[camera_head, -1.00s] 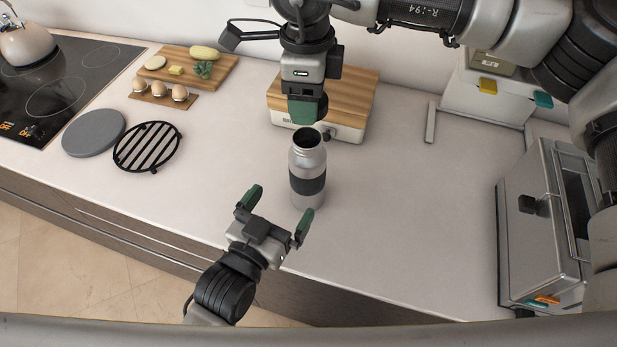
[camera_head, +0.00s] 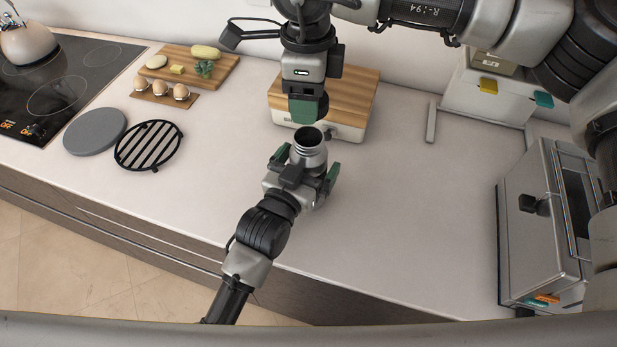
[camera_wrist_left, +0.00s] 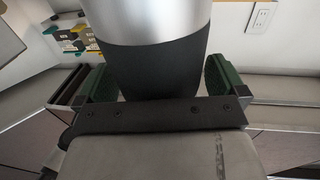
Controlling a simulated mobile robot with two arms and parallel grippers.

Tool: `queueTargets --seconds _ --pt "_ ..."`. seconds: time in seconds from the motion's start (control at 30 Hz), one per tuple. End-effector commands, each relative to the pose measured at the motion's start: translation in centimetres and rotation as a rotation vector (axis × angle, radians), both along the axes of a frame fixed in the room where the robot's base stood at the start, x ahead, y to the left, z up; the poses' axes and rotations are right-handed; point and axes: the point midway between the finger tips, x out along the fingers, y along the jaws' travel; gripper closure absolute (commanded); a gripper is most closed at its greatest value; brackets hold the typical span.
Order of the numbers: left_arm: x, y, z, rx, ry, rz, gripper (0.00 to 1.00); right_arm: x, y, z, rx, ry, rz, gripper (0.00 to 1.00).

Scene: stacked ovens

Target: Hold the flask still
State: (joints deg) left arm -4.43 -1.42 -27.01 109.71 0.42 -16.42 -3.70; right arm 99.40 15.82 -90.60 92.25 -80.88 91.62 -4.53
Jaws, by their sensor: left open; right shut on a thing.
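The flask (camera_head: 309,147) is a silver, open-mouthed bottle with a dark band, standing upright on the counter. Its lower part is hidden by my left gripper in the head view. My left gripper (camera_head: 306,172) is open, with a green finger on each side of the flask. In the left wrist view the flask's dark band (camera_wrist_left: 152,68) fills the space between the fingers, with narrow gaps at both sides. My right gripper (camera_head: 306,108) is above and just behind the flask's mouth, pointing down. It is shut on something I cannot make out.
A wood-topped white appliance (camera_head: 350,100) stands behind the flask. A round black grate (camera_head: 148,146), a grey disc (camera_head: 95,131) and a board with eggs (camera_head: 163,93) lie to the left. A metal oven (camera_head: 545,225) stands at right. The front right counter is clear.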

Motion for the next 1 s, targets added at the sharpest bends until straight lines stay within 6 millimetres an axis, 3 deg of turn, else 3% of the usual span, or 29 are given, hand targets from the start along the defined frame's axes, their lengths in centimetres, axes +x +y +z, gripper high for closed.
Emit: queueTargets --seconds 0.07,0.5,0.67,1.0 --pt "0.0 0.0 0.0 0.0 0.0 0.0 0.03 0.0 0.0 0.0 0.0 0.0 0.0 0.6" --pt "0.0 0.0 0.0 0.0 0.0 0.0 0.67 0.0 0.0 0.0 0.0 0.0 0.0 0.6" --pt "0.0 0.0 0.0 0.0 0.0 0.0 0.67 0.0 0.0 -0.9 -0.002 0.002 0.0 0.6" --pt "0.0 0.0 0.0 0.0 -0.001 0.0 0.67 -0.1 0.1 -5.0 -0.002 0.001 0.0 0.6"
